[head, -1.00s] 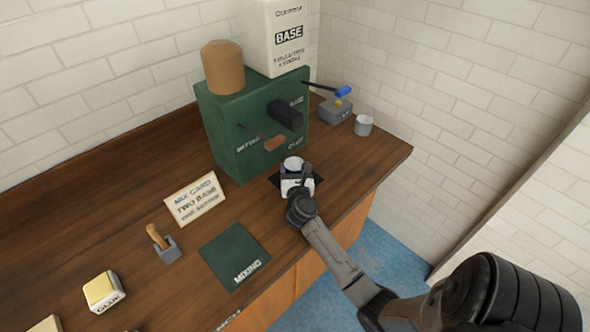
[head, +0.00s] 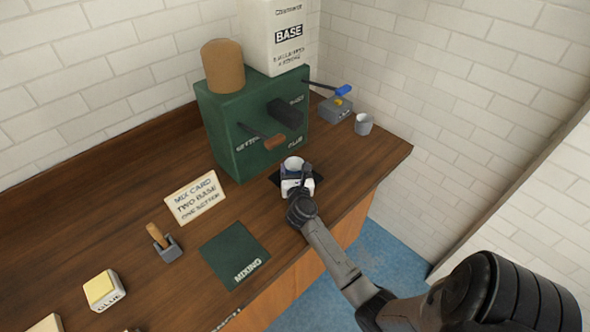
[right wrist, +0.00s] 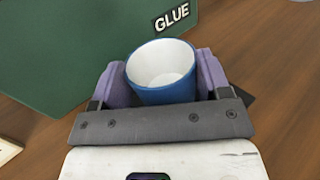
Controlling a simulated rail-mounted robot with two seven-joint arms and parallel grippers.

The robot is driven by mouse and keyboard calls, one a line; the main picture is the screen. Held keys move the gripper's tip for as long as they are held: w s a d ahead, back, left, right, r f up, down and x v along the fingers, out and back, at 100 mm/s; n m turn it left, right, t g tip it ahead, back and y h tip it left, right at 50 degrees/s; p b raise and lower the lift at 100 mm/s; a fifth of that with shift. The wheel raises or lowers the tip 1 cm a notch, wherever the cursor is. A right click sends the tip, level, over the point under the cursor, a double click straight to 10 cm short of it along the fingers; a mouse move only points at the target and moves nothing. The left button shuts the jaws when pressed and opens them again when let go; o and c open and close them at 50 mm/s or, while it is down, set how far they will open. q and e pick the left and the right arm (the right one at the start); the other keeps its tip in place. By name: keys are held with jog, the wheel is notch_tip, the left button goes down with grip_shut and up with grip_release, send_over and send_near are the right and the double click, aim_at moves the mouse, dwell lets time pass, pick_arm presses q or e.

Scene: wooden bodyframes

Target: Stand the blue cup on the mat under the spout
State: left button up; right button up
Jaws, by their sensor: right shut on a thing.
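The blue cup (right wrist: 162,92) has a white inside and sits upright between the purple fingers of my right gripper (right wrist: 162,80), which is shut on it. In the head view the cup (head: 292,164) shows at my right gripper (head: 296,178), over the dark mat (head: 275,179) in front of the green dispenser (head: 230,150). The black spout (head: 286,114) juts from the dispenser above and behind the cup. The gripper hides much of the mat, and I cannot tell whether the cup's base touches it. My left gripper is not in view.
A grey cup (head: 363,124) and a grey box (head: 333,108) stand at the back right. A mix card (head: 194,198), a green mixing mat (head: 235,254), a small holder (head: 167,248) and a glue block (head: 103,290) lie to the left. A lever (head: 262,138) sticks out from the dispenser.

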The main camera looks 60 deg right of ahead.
jog(key=o, duration=1.1)
jog(key=shift+s+a, duration=0.1)
jog(key=shift+a, duration=0.1)
jog(key=v, duration=1.3)
jog(key=shift+s+a, duration=0.1)
jog(key=shift+a, duration=0.05)
jog(key=shift+r, duration=0.1)
